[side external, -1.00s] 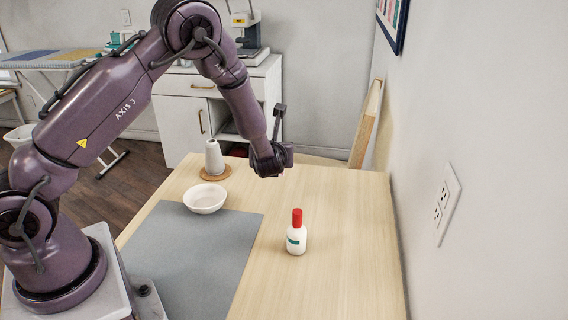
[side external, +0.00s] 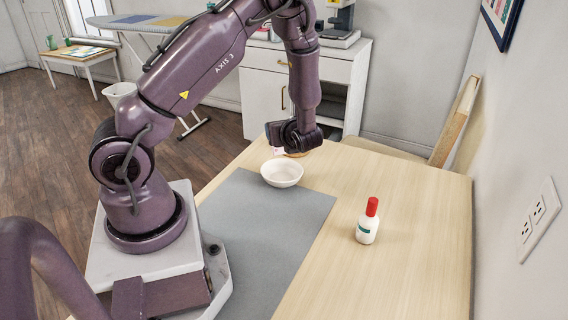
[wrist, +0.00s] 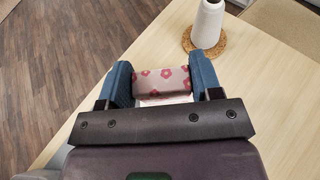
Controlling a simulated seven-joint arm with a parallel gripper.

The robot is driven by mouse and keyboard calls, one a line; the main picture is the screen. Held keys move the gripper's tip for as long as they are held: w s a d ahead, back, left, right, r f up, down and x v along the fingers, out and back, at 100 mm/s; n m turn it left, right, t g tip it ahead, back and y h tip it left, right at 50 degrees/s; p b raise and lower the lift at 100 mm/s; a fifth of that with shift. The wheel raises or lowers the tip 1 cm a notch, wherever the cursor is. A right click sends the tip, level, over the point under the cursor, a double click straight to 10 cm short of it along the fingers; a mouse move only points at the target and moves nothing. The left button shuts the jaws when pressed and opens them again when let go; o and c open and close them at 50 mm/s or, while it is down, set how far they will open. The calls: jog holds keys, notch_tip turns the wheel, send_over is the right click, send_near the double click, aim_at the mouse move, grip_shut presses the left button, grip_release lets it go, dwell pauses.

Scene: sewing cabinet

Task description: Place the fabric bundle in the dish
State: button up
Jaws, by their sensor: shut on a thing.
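The fabric bundle (wrist: 162,79), pale with pink flowers, is between the two blue fingers of my gripper (wrist: 161,72) in the wrist view. My gripper is shut on it. In the side view my gripper (side external: 281,148) hangs just behind and above the white dish (side external: 282,174), and only a pale sliver of the bundle shows under it. The dish is a round bowl at the far edge of the grey mat. The bundle looks apart from the dish, though the exact gap is hard to tell.
A white thread cone (wrist: 207,24) stands on a cork coaster (wrist: 222,48) near the dish; my gripper mostly hides them in the side view. A red-capped bottle (side external: 367,222) stands right of the grey mat (side external: 270,235).

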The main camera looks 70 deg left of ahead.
aim_at(282, 153)
notch_tip(282, 153, down, 7)
jog(key=shift+a+f, duration=0.1)
jog(key=shift+f, duration=0.05)
jog(key=shift+f, duration=0.15)
jog(key=shift+f, duration=0.4)
jog(key=o, duration=0.9)
jog(key=shift+r, duration=0.1)
